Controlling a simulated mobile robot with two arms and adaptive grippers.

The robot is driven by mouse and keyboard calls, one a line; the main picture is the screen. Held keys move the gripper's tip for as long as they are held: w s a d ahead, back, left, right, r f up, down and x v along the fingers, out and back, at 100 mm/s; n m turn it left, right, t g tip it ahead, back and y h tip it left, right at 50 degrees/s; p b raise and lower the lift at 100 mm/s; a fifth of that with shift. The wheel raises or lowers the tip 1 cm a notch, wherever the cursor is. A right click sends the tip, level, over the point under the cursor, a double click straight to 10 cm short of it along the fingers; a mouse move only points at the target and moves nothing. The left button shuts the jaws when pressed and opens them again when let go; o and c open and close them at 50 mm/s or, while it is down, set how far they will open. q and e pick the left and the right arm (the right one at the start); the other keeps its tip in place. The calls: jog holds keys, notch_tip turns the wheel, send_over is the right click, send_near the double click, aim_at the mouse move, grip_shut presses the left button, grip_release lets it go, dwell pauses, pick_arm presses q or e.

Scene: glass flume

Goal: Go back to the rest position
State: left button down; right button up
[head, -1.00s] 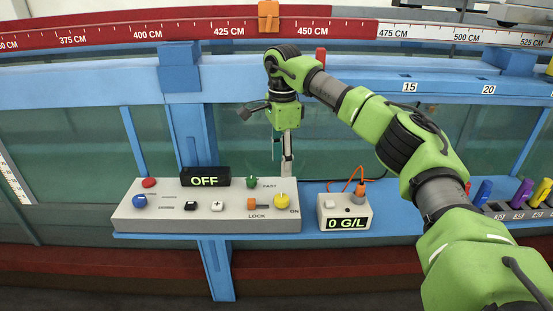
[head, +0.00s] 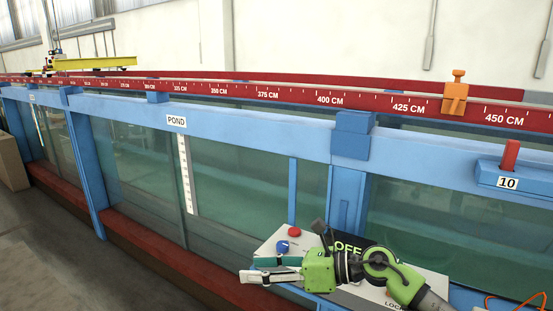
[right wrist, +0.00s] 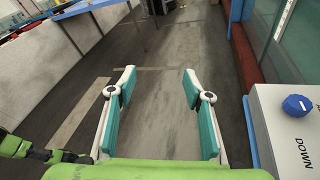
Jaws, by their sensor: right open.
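My right gripper (head: 250,269) is in front of the control box (head: 268,245) in the head view, fingers pointing left, arm coming in from the lower right. Its two fingers are spread apart with nothing between them, as the right wrist view (right wrist: 159,80) also shows. The gripper and arm hide part of the box and its display (head: 348,246). My left gripper does not show in the head view. Green and black parts of my own body show at the lower left of the right wrist view, with no fingers visible.
The box's blue knob (head: 282,246) and red button (head: 294,232) are close to the gripper. The glass flume with its blue frame (head: 240,122) runs along the back. In the right wrist view, bare floor (right wrist: 160,110) lies beyond the fingers and a bench (right wrist: 60,60) stands left.

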notch_tip(320, 180, up, 5)
jog(key=a+m+t+y, duration=0.2)
jog(key=m+t+y, duration=0.15)
jog(key=m, duration=0.35)
jog(key=w+d+m+t+h, duration=0.1)
jog(key=d+m+t+h, duration=0.6)
jog(key=m+t, duration=0.6)
jog(key=s+d+f+m+g+h, duration=0.3)
jog(key=d+f+m+h, duration=0.2)
jog(key=d+f+m, duration=0.3)
jog(key=s+d+f+m+g+h, duration=0.3)
jog(key=d+f+m+h, duration=0.3)
jog(key=f+m, duration=0.3)
jog(key=s+d+f+m+g, duration=0.25)
jog(key=s+f+g, duration=0.2)
jog(key=s, duration=0.55)
jog(key=s+d+f+m+g, duration=0.1)
jog(key=s+f+m+g, duration=0.3)
jog(key=s, duration=0.5)
jog(key=s+d+f+m+g, duration=0.2)
jog(key=s+f, duration=0.4)
jog(key=s, duration=0.4)
notch_tip(320, 180, down, 26)
jog(key=g, duration=0.2)
jog(key=s+d+f, duration=0.2)
jog(key=s+f, duration=1.4)
jog(key=s, duration=0.2)
jog(key=shift+d+f+g, duration=0.15)
jog(key=shift+d+g, duration=0.2)
jog(key=shift+g, duration=0.05)
